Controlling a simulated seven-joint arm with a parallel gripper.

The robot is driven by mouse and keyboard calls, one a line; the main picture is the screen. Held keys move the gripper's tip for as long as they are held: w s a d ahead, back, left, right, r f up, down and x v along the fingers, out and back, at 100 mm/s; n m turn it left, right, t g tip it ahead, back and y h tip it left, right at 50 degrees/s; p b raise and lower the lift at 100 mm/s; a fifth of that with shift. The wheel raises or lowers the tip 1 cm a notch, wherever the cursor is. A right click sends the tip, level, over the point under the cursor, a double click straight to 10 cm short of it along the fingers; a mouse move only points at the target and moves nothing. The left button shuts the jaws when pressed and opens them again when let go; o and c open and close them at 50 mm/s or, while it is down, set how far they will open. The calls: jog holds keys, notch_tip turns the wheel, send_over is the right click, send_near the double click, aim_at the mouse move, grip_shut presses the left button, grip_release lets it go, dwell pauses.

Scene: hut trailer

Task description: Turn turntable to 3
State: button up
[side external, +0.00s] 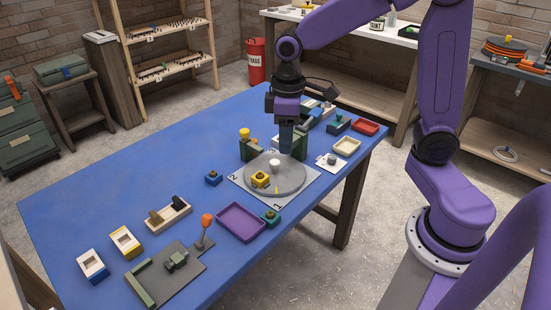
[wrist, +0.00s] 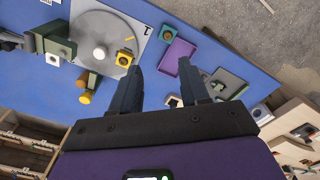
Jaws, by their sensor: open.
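The turntable is a round grey disc (side external: 289,184) on a light square plate, with a white centre knob (side external: 275,163) and a yellow block (side external: 260,180) on it. It also shows in the wrist view (wrist: 84,33). A small yellow mark (wrist: 129,38) near the disc's rim points roughly at the printed 1 (wrist: 147,30). A printed 2 (side external: 234,177) shows at the plate's left corner; I cannot make out a 3. My gripper (side external: 288,152) points down, above the disc's far side. In the wrist view its fingers (wrist: 161,67) are apart and empty.
Green uprights (side external: 250,149) stand just behind the disc, one with a yellow knob. A purple tray (side external: 241,223), an orange-topped lever (side external: 206,226) and a small teal block (side external: 270,218) lie in front.

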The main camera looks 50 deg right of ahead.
jog(key=w+d+f+m, duration=0.2)
jog(key=w+d, duration=0.4)
jog(key=w, duration=0.3)
jog(key=m, duration=0.2)
send_near(276, 162)
notch_tip(276, 162, down, 8)
jog(key=shift+w+a+f, duration=0.1)
jog(key=shift+w+f, duration=0.1)
jog(key=shift+f, duration=0.05)
grip_shut()
